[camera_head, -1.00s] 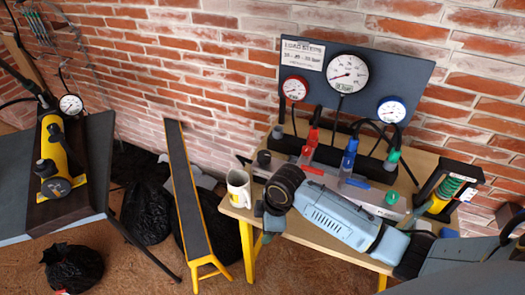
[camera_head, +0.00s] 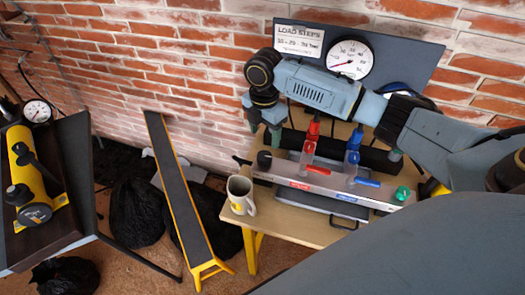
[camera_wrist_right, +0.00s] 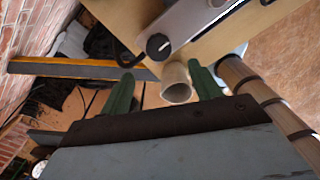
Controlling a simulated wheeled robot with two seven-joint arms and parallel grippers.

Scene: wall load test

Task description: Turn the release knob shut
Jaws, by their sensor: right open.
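A black round knob (camera_head: 264,160) sits at the left end of the grey valve manifold (camera_head: 330,186); I take it as the release knob. In the right wrist view the knob (camera_wrist_right: 158,45) shows a pale mark on its face. My right gripper (camera_head: 264,132) appears just above the knob in the head view, fingers pointing down. My left gripper is not in view.
A white mug (camera_head: 240,195) stands at the table's left corner, close to the knob. Red (camera_head: 309,150) and blue (camera_head: 352,155) valve levers stand on the manifold. A gauge board (camera_head: 425,65) rises behind. A yellow pump (camera_head: 30,180) is far left.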

